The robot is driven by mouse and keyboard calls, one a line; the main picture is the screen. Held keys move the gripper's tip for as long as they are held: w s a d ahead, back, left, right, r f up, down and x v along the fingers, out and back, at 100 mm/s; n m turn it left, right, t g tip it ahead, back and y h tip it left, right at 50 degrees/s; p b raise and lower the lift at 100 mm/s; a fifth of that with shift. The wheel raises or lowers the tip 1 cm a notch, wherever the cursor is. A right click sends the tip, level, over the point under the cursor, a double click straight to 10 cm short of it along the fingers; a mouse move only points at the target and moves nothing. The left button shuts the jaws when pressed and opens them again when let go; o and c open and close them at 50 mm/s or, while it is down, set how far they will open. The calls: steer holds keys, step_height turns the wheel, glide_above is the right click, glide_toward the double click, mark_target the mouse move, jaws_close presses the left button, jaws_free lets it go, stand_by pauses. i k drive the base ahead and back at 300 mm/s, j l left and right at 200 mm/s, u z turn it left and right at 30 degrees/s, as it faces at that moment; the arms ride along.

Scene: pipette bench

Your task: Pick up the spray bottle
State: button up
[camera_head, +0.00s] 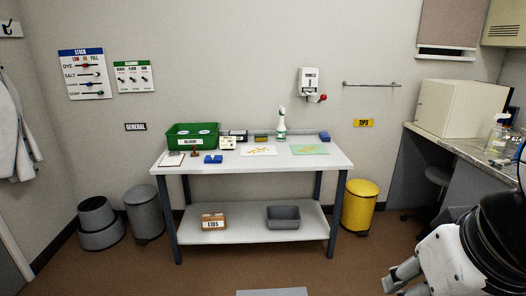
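The spray bottle (281,125) is white with a green label and stands upright near the back edge of the white table (325,163), right of centre. My gripper (392,278) is at the bottom right of the view, well in front of and below the tabletop, far from the bottle. It looks empty. Its fingers are small and partly turned away, so I cannot tell how far apart they are.
A white sheet (258,151) and green mat (309,150) lie before the bottle. A yellow bin (360,207) stands right of the table. Floor in front is mostly clear.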

mark_target(281, 129)
steer(key=i, duration=1.8)
steer(key=i+l+u, duration=0.1)
steer(key=i, duration=1.7)
